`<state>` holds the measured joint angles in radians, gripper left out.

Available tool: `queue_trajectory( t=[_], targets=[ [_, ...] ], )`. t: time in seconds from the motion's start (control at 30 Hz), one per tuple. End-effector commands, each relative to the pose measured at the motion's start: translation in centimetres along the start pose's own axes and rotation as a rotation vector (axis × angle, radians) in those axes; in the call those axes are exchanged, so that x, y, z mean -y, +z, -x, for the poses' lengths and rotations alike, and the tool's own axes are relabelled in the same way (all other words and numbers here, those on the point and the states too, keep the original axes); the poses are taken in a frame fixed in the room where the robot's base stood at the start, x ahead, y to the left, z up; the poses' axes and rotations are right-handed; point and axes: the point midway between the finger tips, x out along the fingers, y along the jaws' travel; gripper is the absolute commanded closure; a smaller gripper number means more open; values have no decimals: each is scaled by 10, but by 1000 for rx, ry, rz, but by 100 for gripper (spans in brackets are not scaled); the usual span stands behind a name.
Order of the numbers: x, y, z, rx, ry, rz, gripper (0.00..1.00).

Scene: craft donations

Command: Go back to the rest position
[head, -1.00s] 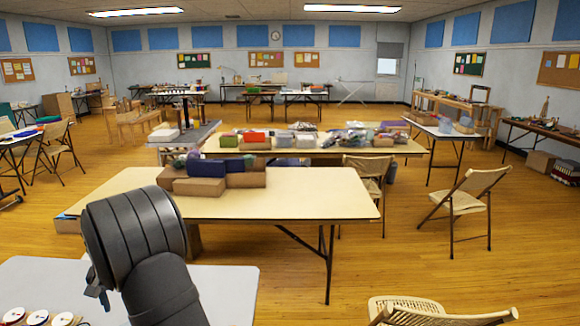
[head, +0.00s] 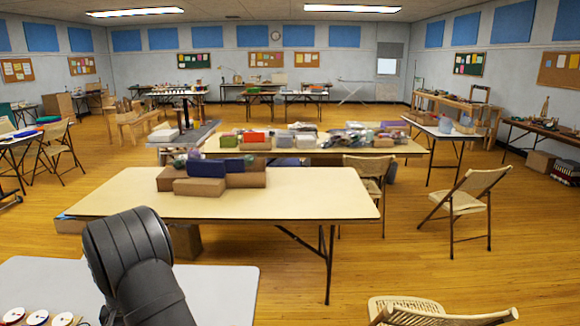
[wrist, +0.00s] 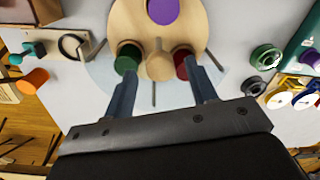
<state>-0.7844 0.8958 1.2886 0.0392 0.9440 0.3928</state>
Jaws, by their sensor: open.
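My gripper (wrist: 160,82) shows in the wrist view with its two fingers spread apart and nothing held between them. Below it is a round wooden board (wrist: 205,35) on the grey-white table. On the board are a purple disc (wrist: 163,10), a green cylinder (wrist: 128,57), a red cylinder (wrist: 181,62) and a plain wooden piece (wrist: 160,66), with thin pegs standing around. The fingertips appear near the green and red cylinders; whether they touch cannot be told. In the head view only my dark arm shows at lower left; the gripper is out of sight.
An orange cylinder (wrist: 32,80) lies left of the board in the wrist view. A green ring (wrist: 265,57) and several spools lie to the right, beside a teal box (wrist: 303,45). In the head view, a tan table (head: 320,195) with boxes stands beyond the grey-white table (head: 228,285).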

Motion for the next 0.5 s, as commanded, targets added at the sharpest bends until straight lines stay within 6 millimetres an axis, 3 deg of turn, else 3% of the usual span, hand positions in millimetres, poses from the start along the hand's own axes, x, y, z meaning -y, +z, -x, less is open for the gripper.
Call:
queue_trajectory(
  t=[0.07, 0.5],
  targets=[
    [0, 0, -13, 1, 0, -13, 48],
    [0, 0, -10, -14, 0, -370, 48]
  ],
)
